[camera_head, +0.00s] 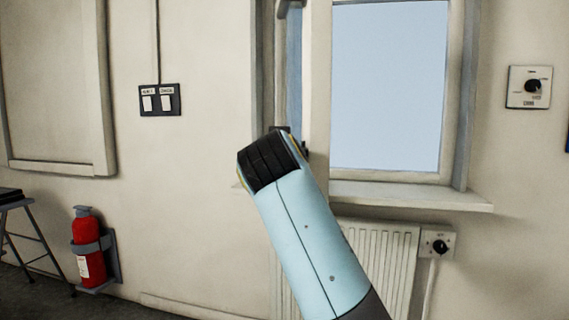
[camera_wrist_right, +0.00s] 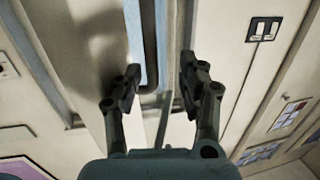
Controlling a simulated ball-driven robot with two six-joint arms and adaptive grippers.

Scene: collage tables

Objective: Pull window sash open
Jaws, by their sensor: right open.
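The window sash (camera_head: 316,90) shows in the head view as a pale upright post, with a narrow blue strip at its left and a wide pale-blue area at its right. I cannot tell how far it stands open. My right arm rises in front of its lower part and hides most of the right gripper. In the right wrist view the right gripper (camera_wrist_right: 160,80) is open, its dark fingers apart. A blue strip and a dark upright bar (camera_wrist_right: 150,45), perhaps the handle, show between and beyond them. Contact cannot be told. My left gripper is out of view.
A window sill (camera_head: 410,196) juts out above a white radiator (camera_head: 395,260) with a dial (camera_head: 438,245). A switch plate (camera_head: 160,99) is on the wall at left. A red extinguisher (camera_head: 88,250) and a stool (camera_head: 22,230) stand far left.

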